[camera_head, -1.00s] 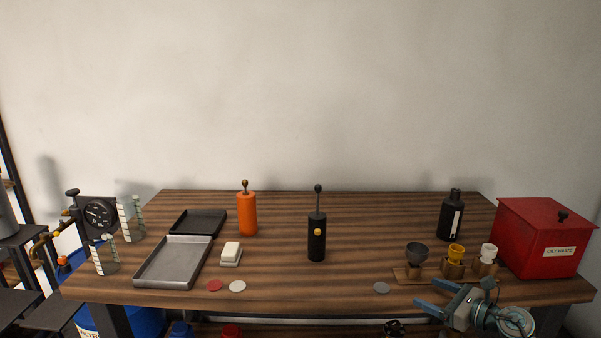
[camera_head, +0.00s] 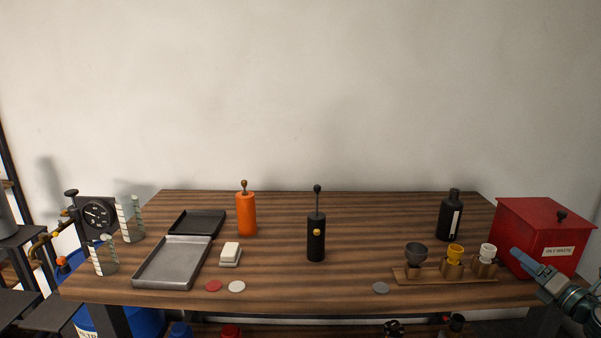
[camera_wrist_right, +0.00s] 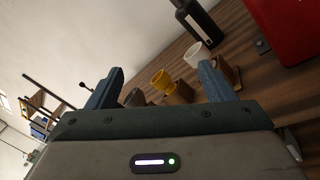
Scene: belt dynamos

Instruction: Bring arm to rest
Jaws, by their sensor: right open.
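My right gripper (camera_head: 520,256) is at the right front of the table, in front of the red box (camera_head: 535,240). In the right wrist view its two blue fingers (camera_wrist_right: 160,82) stand wide apart with nothing held between them. Beyond the fingers in that view are a white cup (camera_wrist_right: 196,54), a yellow cup (camera_wrist_right: 160,79) and a dark cup (camera_wrist_right: 135,97). My left gripper is not in view.
The wooden table (camera_head: 340,285) carries a cup rack (camera_head: 440,278), a black bottle (camera_head: 450,215), a black pump can (camera_head: 316,240), an orange pump can (camera_head: 246,215), a grey tray (camera_head: 150,284) and a white block (camera_head: 231,249).

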